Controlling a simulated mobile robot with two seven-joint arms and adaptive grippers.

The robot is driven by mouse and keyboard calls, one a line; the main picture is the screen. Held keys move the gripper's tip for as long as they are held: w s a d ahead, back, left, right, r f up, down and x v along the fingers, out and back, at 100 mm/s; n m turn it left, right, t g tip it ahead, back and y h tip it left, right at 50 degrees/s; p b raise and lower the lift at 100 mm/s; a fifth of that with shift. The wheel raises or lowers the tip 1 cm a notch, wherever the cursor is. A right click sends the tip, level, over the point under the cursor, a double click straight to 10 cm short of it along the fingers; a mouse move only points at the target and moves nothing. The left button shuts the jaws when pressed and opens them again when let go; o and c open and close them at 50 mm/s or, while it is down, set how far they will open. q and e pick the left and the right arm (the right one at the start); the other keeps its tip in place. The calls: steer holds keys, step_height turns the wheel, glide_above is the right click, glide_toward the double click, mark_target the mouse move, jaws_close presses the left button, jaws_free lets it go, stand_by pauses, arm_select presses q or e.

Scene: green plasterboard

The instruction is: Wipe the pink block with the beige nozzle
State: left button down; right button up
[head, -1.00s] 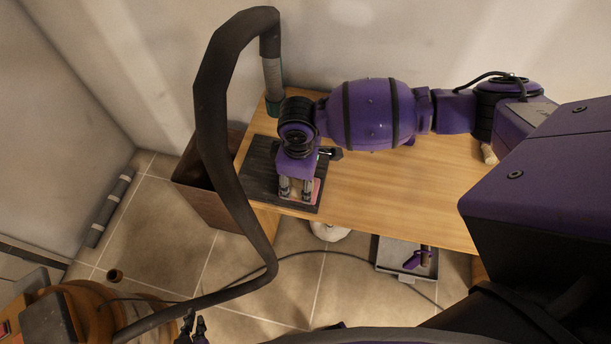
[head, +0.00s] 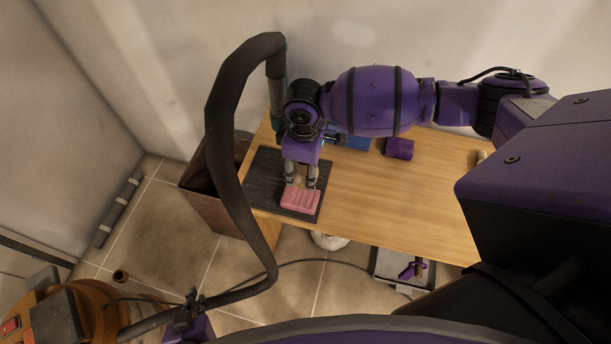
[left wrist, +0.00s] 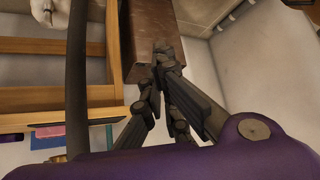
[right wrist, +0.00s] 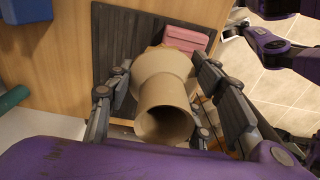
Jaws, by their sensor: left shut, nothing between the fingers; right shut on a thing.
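The pink block (head: 300,200) lies near the front edge of a dark board (head: 264,178) on the wooden table; it also shows in the right wrist view (right wrist: 186,38). My right gripper (head: 301,180) is shut on the beige nozzle (right wrist: 165,92), just behind the block. The nozzle's wide round opening faces the right wrist camera, and its far end overlaps the block in that view. I cannot tell whether they touch. My left gripper (head: 188,308) is shut and empty, low at the left, away from the table; its fingers also show in the left wrist view (left wrist: 165,75).
A thick dark hose (head: 222,130) arches across the left of the table. A brown bin (head: 208,205) stands at the table's left end. A blue thing (head: 352,141) and a purple block (head: 398,148) lie behind. The table's front right (head: 400,205) is clear. A dustpan (head: 390,262) is below.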

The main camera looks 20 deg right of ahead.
steer(key=shift+w+r, duration=0.25)
steer(key=shift+r, duration=0.65)
steer(key=shift+s+r, duration=0.15)
steer(key=shift+r, duration=0.2)
steer(key=shift+s+r, duration=0.15)
steer(key=shift+r, duration=0.05)
arm_select(q)
steer(key=shift+d+r, duration=0.45)
steer(key=shift+w+a, duration=0.1)
steer(key=shift+w, duration=0.05)
arm_select(e)
steer(key=shift+f, duration=0.1)
